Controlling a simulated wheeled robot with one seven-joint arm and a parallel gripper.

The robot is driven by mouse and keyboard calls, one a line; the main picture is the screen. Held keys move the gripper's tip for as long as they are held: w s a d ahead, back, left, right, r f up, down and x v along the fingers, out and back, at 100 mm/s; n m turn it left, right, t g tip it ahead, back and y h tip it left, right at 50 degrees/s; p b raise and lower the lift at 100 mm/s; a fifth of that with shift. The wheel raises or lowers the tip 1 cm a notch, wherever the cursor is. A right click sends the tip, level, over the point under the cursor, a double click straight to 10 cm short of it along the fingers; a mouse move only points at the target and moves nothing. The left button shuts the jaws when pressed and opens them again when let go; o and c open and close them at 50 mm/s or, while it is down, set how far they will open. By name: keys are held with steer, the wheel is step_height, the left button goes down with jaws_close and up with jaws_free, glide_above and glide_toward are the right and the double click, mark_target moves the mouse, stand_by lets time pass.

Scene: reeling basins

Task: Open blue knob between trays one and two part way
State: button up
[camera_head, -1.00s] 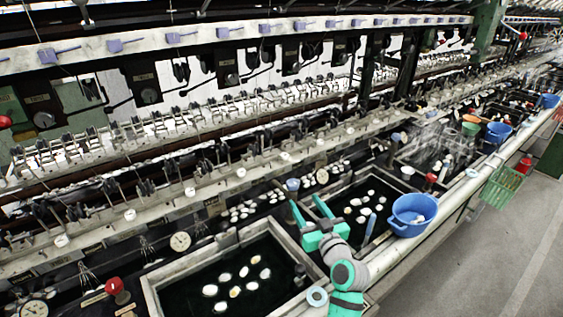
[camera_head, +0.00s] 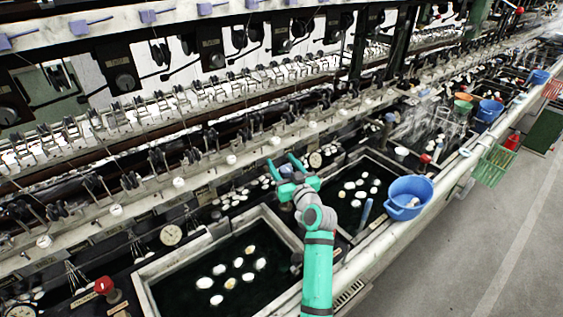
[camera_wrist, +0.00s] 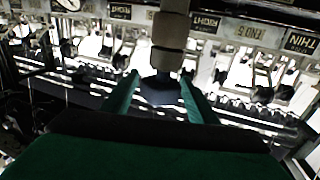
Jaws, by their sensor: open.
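The blue knob (camera_wrist: 160,92) shows dark in the wrist view, at the end of a thick grey-brown stem. It sits between the two green fingers of my gripper (camera_wrist: 156,92), with a gap on each side. In the head view my gripper (camera_head: 283,163) is open at the gap between two basins, its fingers around the knob (camera_head: 286,170), which is mostly hidden there. The near tray (camera_head: 180,248) and the farther tray (camera_head: 379,158) hold dark water with several white cocoons. I cannot tell whether a finger touches the knob.
A blue bucket (camera_head: 409,195) stands on the front ledge right of my arm. A red knob (camera_head: 104,286) stands left of the near tray. Dial gauges (camera_head: 171,235) and reeling machinery line the back. The floor (camera_head: 470,260) at right is clear.

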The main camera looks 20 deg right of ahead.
steer(key=shift+w, duration=0.6)
steer(key=c, duration=1.1)
steer(key=shift+o, duration=0.2)
steer(key=shift+y, duration=0.3)
steer(key=n+y, duration=0.1)
steer(key=y, duration=0.1)
steer(key=a+n+g+y, duration=0.1)
steer(key=n+y, duration=0.1)
steer(key=n+g+y, duration=0.1)
steer(key=n+y, duration=0.1)
steer(key=shift+s+a+y, duration=0.2)
steer(key=shift+a+y, duration=0.05)
steer(key=shift+y, duration=0.15)
steer(key=shift+s+a+n+g+y, duration=0.15)
steer(key=shift+n+g+y, duration=0.4)
steer(key=shift+y, duration=0.1)
steer(key=shift+s+a+n+g+y, duration=0.1)
steer(key=shift+a+n+g+y, duration=0.05)
steer(key=shift+n+g+y, duration=0.4)
steer(key=shift+s+a+n+g+y, duration=0.15)
steer(key=shift+n+g+y, duration=0.3)
steer(key=shift+y, duration=0.25)
steer(key=shift+a, duration=0.1)
steer(key=o, duration=1.1)
steer(key=shift+c, duration=0.2)
